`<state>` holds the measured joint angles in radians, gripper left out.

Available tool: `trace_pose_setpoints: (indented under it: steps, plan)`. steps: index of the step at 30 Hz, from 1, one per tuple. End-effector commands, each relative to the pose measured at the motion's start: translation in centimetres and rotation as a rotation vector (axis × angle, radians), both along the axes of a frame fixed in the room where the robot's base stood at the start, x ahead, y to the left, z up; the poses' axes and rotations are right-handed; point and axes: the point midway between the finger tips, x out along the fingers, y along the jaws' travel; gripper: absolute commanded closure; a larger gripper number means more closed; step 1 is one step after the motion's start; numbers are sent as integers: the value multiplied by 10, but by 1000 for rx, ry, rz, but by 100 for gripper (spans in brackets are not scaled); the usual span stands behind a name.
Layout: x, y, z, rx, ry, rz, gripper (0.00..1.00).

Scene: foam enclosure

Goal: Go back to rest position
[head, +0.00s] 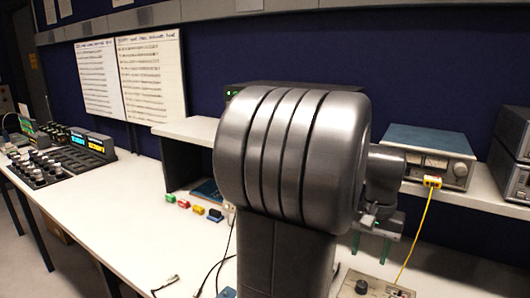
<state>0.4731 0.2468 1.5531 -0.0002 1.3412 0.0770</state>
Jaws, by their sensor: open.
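My gripper (371,248) shows right of centre, partly hidden behind my large grey arm. It points down over the bench with its two green fingers apart and nothing visible between them. Below it, a beige box with a black knob (390,291) sits at the picture's bottom edge, partly cut off. The fingertips look above the bench, but their exact height cannot be told.
A grey metered instrument (430,150) stands on the raised shelf, with a yellow plug (432,181) and hanging yellow cable. Small coloured blocks (184,204) and black cables (165,284) lie on the white bench (110,215). A mixer-like console (45,165) is far left.

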Motion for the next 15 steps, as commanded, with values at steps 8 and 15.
trace_pose_setpoints:
  steps: [8,15]
  plan:
    - [-1,0,25,3,5,0,52]
    - [-1,0,-23,3,4,0,52]
